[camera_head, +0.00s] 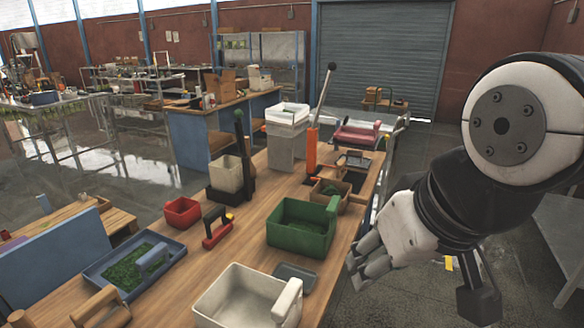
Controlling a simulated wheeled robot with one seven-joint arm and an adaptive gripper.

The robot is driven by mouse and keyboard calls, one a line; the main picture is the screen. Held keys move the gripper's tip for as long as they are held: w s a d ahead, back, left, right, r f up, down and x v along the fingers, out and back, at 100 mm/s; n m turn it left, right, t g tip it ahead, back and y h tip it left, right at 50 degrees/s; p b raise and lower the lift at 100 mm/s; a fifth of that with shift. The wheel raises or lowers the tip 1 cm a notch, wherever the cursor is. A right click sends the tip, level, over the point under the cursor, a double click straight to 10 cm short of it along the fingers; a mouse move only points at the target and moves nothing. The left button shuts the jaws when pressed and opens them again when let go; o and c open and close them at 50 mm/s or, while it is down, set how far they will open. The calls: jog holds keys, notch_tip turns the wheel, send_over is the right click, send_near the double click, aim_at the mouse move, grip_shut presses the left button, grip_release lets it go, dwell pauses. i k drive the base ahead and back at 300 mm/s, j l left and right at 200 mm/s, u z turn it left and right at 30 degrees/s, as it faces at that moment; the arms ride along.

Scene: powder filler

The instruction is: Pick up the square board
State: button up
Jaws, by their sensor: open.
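A small flat dark-grey board with rounded corners (296,277) lies on the wooden bench, between the green bin and the white bin. It looks like the square board, though its exact outline is hard to tell at this angle. Part of its near edge is close to the white bin's handle. My gripper (366,256) is at the right, beyond the bench's right edge, with its fingers pointing down and left. It is open and I see nothing in it. It is to the right of the grey board and apart from it.
The green bin (290,240) stands behind the board and the white bin (236,302) in front of it. A red-handled tool (217,235), a red box (182,215) and a blue tray (108,290) lie further left. Open floor shows right of the bench (374,185).

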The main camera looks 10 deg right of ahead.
aim_at(338, 173)
jog(key=z, duration=0.45)
jog(key=u, duration=0.3)
jog(key=i+l+u, duration=0.2)
jog(key=l+u, duration=0.2)
jog(key=i+l+u, duration=0.15)
jog(key=l+u, duration=0.2)
jog(key=i+l+u, duration=0.1)
jog(key=l, duration=0.5)
jog(key=i+l+u, duration=0.15)
jog(key=l, duration=0.45)
jog(key=i+l+u, duration=0.1)
jog(key=l, duration=0.5)
jog(key=i+l+u, duration=0.15)
jog(key=l, duration=0.45)
jog(key=i+l, duration=0.1)
jog(key=l, duration=1.35)
jog(key=i, duration=0.05)
